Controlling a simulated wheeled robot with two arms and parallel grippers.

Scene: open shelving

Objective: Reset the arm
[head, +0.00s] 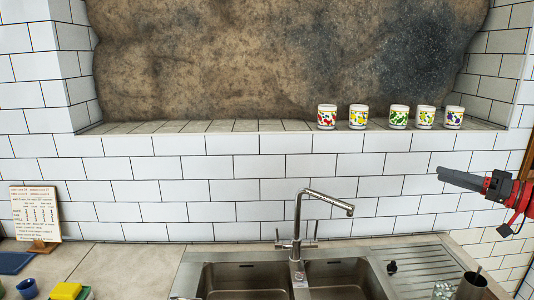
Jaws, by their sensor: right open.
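My right gripper (462,181) comes in from the right edge, red and black, with its dark fingers pointing left. It is open and empty, in front of the white tiled wall, above the drainboard and below the ledge. From this side its fingers overlap, so the gap between them is hard to see. My left gripper is out of view.
Several patterned cups stand in a row on the tiled ledge, including a red-patterned cup (326,117) and a green one (399,117). Below are a steel sink (190,270) with a tall faucet (299,230), a metal cup (472,288), a recipe board (36,214) and a yellow sponge (66,291).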

